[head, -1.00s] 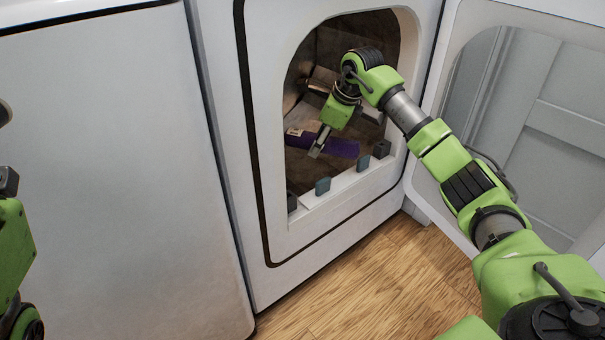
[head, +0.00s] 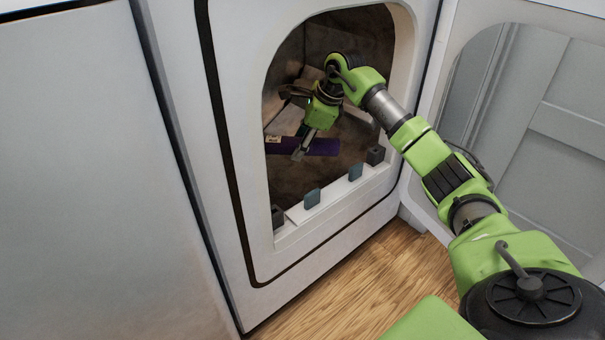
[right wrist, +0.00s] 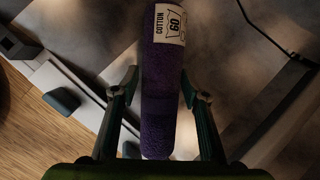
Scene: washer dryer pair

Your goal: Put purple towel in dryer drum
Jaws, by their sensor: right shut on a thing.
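The purple towel (head: 322,147) is a rolled cylinder with a white label, lying level inside the dryer's round-topped opening, low in the drum (head: 350,38). My right gripper (head: 299,153) reaches in through the opening and is shut on the towel. In the right wrist view the towel (right wrist: 160,110) runs between the two fingers, its "COTTON 60" label facing the camera beyond them. I cannot tell whether the towel touches the drum floor. My left gripper is out of view.
The dryer door (head: 570,130) stands open at the right. The opening's lower sill (head: 330,195) carries several small dark blocks just below my gripper. A white appliance (head: 80,170) stands at the left. Wooden floor (head: 370,285) shows in front.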

